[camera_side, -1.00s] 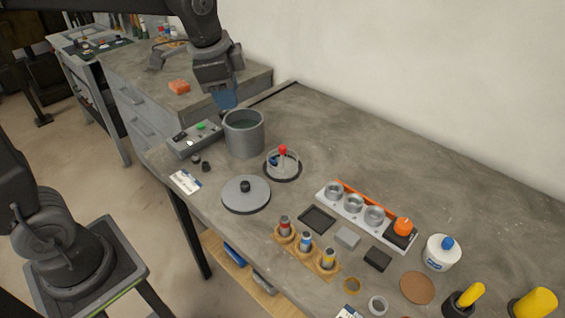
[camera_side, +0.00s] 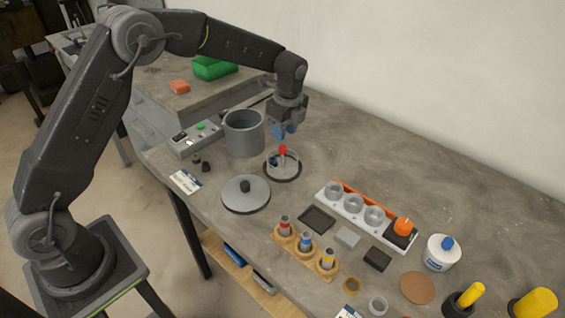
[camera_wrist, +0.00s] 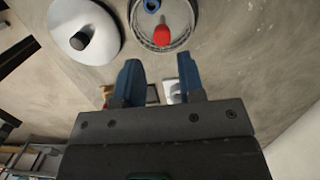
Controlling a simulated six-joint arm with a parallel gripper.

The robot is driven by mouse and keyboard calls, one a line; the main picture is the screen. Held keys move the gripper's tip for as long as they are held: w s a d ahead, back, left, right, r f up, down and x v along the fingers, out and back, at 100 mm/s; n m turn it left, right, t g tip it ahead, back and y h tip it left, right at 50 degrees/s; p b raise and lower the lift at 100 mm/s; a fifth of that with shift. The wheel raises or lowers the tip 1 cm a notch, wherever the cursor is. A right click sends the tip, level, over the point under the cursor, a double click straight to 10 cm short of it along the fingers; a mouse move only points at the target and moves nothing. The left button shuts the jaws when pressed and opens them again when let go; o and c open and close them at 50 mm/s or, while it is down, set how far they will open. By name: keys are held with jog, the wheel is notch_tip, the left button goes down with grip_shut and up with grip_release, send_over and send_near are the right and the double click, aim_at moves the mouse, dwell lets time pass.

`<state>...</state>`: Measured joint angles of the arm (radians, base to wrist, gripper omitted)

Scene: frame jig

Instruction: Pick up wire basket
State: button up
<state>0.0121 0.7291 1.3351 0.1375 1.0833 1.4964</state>
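The wire basket (camera_side: 283,165) stands on a dark round base on the workbench, right of the grey pot, with a red knob on top and a blue item inside it. In the wrist view the basket (camera_wrist: 178,40) lies at the top, beyond my fingertips, its red knob showing at its near side. My gripper (camera_side: 286,131) hangs above and slightly behind the basket in the side view. Its blue fingers (camera_wrist: 164,75) are spread apart with nothing between them, and it does not touch the basket.
A grey pot (camera_side: 243,134) stands close left of the basket, with a button box (camera_side: 195,139) beyond. A grey lid (camera_side: 246,194) with a black knob lies in front. A rack of rings (camera_side: 354,206) and several small parts are to the right. The bench along the wall is clear.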

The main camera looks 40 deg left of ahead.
aim_at(283, 147)
jog(key=f, duration=0.6)
jog(key=a+f, duration=0.1)
jog(key=f, duration=0.2)
jog(key=shift+w+f, duration=0.1)
grip_shut()
